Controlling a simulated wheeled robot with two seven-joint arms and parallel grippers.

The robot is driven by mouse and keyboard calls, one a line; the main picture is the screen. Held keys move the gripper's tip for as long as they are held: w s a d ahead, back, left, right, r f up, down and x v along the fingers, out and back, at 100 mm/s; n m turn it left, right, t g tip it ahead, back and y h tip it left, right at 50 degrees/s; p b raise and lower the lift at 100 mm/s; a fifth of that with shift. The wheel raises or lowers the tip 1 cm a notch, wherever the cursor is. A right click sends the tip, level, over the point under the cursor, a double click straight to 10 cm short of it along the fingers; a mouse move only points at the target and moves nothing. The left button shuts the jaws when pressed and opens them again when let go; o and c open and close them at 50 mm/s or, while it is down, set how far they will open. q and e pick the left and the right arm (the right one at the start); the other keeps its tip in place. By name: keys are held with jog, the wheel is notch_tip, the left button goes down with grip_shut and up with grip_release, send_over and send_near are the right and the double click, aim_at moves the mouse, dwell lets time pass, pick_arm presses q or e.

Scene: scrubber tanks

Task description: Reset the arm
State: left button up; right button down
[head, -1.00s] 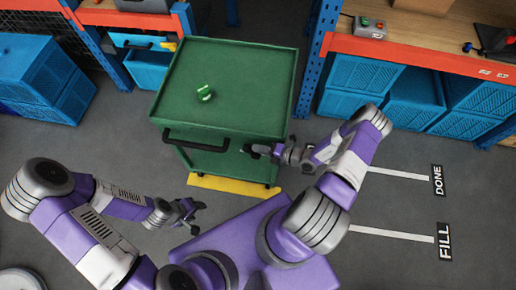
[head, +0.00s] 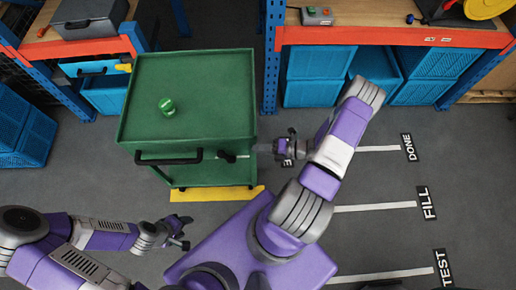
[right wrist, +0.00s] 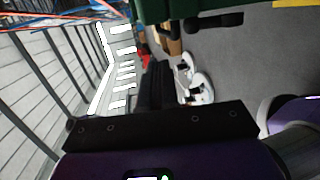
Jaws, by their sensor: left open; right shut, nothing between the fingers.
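My left gripper (head: 180,238) is open and empty, low over the grey floor in front of the green cart (head: 185,80). My right gripper (head: 226,156) is shut and empty. It appears in front of the cart's near side, right of the dark handle (head: 168,159); I cannot tell if it touches the cart. The right wrist view shows its dark fingers (right wrist: 155,88) together, with nothing held. A small round green object with a pale band (head: 167,106) lies on the cart top, away from both grippers.
A yellow floor strip (head: 215,194) lies at the cart's foot. Orange-edged benches with blue crates (head: 318,75) stand behind at right. Floor labels DONE (head: 408,147), FILL (head: 427,203) and TEST (head: 443,268) mark white lines at right. The floor there is mostly clear.

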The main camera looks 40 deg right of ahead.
dwell(0.3)
jog(key=s+a+f+n+g+h+b, duration=0.15)
jog(key=s+a+f+n+g, duration=0.25)
jog(key=a+n+g, duration=0.6)
jog(key=s+a+f+n+g+b, duration=0.3)
jog(key=s+a+f+n+g, duration=0.15)
jog(key=n, duration=0.85)
jog(key=w+a+f+n+t+h+b, duration=0.1)
jog(key=w+a+n+h, duration=0.1)
jog(key=n, duration=0.7)
jog(key=w+a+n+t+h+b, duration=0.1)
jog(key=w+a+n+t+h, duration=0.1)
jog(key=n, duration=0.8)
jog(key=shift+w+a+f+h, duration=0.15)
jog(key=shift+a+f+h, duration=0.25)
jog(key=shift+a, duration=0.15)
jog(key=shift+t, duration=0.25)
